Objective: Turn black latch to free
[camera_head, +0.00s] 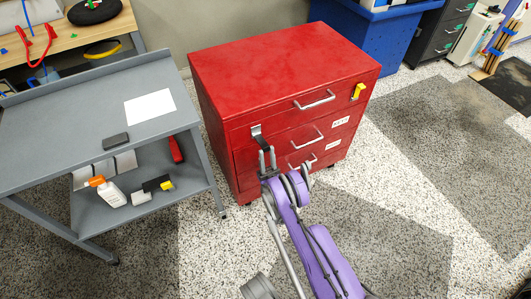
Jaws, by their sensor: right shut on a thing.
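The black latch (263,142) is on the left part of the red cabinet's front, below a silver metal plate (256,130) near the top drawer. My right gripper (267,152) reaches up to it from below and is shut on its lower part. The fingers hide part of the latch, and its exact angle is too small to tell. The red drawer cabinet (270,62) stands upright with its drawers closed. My left gripper is not in view.
A yellow latch (358,91) is at the cabinet's upper right. A grey workbench (60,120) stands close on the left, with a bottle (111,194) on its lower shelf. A blue bin (365,38) is behind. Speckled floor (400,180) is clear on the right.

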